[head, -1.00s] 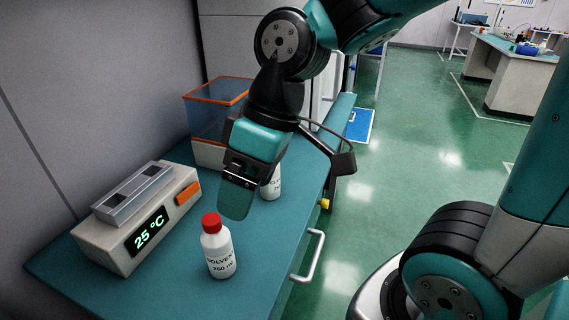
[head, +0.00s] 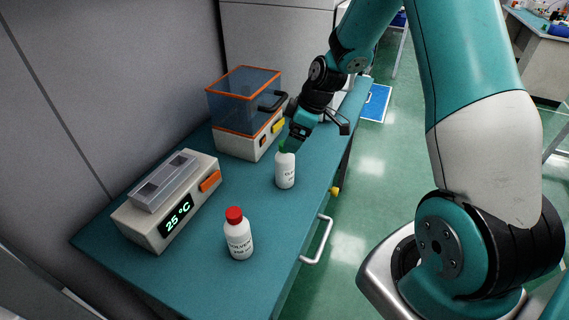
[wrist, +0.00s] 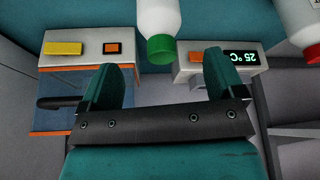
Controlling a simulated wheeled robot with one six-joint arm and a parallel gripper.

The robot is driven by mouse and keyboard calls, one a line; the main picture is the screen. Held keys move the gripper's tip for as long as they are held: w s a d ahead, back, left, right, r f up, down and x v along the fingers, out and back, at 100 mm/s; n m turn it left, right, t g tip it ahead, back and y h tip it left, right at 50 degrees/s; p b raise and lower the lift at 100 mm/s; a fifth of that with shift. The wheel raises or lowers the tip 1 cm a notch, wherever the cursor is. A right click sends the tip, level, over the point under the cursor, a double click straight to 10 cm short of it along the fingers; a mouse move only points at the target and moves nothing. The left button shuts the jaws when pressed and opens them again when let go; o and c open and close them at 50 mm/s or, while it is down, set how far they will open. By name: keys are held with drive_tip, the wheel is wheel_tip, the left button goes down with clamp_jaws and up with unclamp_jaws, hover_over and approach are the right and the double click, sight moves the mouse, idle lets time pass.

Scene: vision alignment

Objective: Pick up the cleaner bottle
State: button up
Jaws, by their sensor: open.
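The cleaner bottle (head: 285,171) is white with a green cap and stands upright on the teal bench; only the start of its label, "CL", can be read. My gripper (head: 292,142) is at its cap, coming down from the upper right, and hides part of the cap. In the wrist view the bottle (wrist: 160,17) shows at the top with its green cap towards my gripper (wrist: 168,70). The two fingers are apart with nothing between them, and the cap lies just past the tips, roughly centred. Whether a finger touches the cap cannot be told.
A red-capped solvent bottle (head: 239,238) stands nearer on the bench (head: 200,285). A heater reading 25 °C (head: 170,205) is at left. An orange-edged clear box on a white base (head: 245,100) stands behind, close to my gripper. A handle (head: 318,240) juts from the bench front.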

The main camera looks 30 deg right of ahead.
sight(284, 152)
drive_tip(key=shift+p+x, duration=1.35)
drive_tip(key=shift+x, duration=2.15)
drive_tip(key=shift+a, duration=0.1)
drive_tip(key=shift+r, duration=0.1)
drive_tip(key=c, duration=1.5)
